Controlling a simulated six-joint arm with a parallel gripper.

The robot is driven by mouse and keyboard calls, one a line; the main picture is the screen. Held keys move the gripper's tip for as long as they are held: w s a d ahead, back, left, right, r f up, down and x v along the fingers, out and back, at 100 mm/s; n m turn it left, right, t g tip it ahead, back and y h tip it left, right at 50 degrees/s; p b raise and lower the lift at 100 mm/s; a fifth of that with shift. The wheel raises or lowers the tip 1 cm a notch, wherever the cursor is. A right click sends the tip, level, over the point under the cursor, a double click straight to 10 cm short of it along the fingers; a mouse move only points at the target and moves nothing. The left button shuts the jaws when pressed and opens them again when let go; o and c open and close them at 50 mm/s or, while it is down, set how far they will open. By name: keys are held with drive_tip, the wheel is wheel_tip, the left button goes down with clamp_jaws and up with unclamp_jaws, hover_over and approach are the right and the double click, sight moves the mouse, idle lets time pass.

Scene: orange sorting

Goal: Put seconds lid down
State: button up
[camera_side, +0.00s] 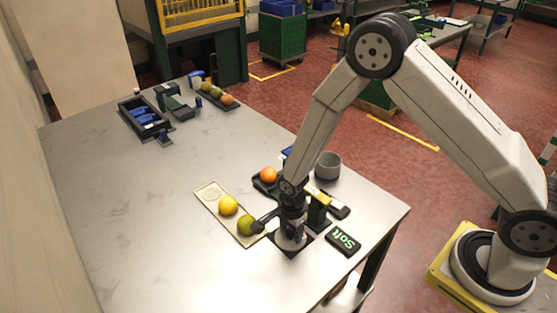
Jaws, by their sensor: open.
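My gripper (291,238) points down at the right front part of the steel table, with its jaws apart. Beneath and around it lies a dark square piece (309,243) with a pale round part at the fingers. I cannot tell whether this is the seconds lid or a container, or whether the fingers touch it. A black block marked "Soft" (343,241) lies just right of it. The gripper and wrist hide part of this area.
Left of my gripper, a tan board (211,193) carries a yellow fruit (228,205) and a green fruit (246,225). Behind are a dark tray with an orange (268,175) and a grey cup (328,165). The table's left and front are clear.

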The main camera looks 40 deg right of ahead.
drive_tip(key=shift+r, duration=0.1)
wheel_tip(320, 180, up, 12)
idle(0.9)
drive_tip(key=shift+d+r, duration=0.1)
idle(0.5)
drive_tip(key=s+d+r+n+t, duration=0.2)
drive_tip(key=s+d+r+n, duration=0.5)
drive_tip(key=n, duration=1.1)
drive_tip(key=s+d, duration=0.1)
drive_tip(key=s, duration=0.2)
drive_tip(key=shift+s+d+r+t, duration=0.15)
drive_tip(key=shift+s+d+t, duration=0.15)
drive_tip(key=shift+d, duration=0.1)
